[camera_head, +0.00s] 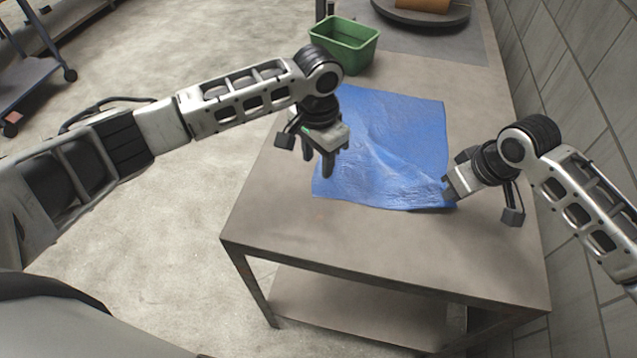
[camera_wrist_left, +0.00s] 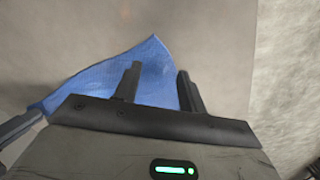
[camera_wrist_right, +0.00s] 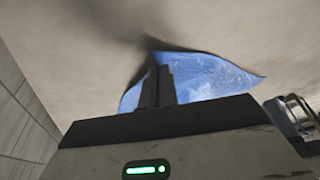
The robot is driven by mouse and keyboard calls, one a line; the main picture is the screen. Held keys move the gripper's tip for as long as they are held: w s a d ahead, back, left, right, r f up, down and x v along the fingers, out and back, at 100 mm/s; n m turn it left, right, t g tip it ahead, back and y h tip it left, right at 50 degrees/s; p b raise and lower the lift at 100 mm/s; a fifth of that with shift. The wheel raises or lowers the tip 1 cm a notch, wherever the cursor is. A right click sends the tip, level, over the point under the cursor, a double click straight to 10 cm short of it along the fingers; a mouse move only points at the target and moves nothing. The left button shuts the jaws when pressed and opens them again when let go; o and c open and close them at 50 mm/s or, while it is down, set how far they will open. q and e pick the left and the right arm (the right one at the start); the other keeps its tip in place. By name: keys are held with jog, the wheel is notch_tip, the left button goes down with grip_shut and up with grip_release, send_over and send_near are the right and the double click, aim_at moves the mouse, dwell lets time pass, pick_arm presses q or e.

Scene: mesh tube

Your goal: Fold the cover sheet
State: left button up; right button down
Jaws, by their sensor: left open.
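The blue cover sheet (camera_head: 385,135) lies spread on the table, wrinkled, with a raised ripple through its middle. My left gripper (camera_head: 318,168) is open above the sheet's near left part. In the left wrist view its two fingers (camera_wrist_left: 158,80) stand apart, with a corner of the sheet (camera_wrist_left: 152,60) showing between and past them. My right gripper (camera_head: 446,190) is at the sheet's near right corner. In the right wrist view its fingers (camera_wrist_right: 158,82) are together at the sheet's edge (camera_wrist_right: 205,75), which rises to them. The pinched bit itself is hidden.
A green bin (camera_head: 345,45) stands on the table's far left edge. A dark round stand (camera_head: 420,14) with an orange-brown item is at the back. The table's (camera_head: 400,250) near part is bare. A tiled wall (camera_head: 580,60) runs along the right side.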

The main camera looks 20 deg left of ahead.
aim_at(317, 186)
pick_arm(q)
jog(key=shift+f, duration=2.95)
jog(key=shift+c, duration=0.4)
grip_shut()
jog(key=shift+a+r, duration=0.1)
jog(key=shift+r, duration=2.4)
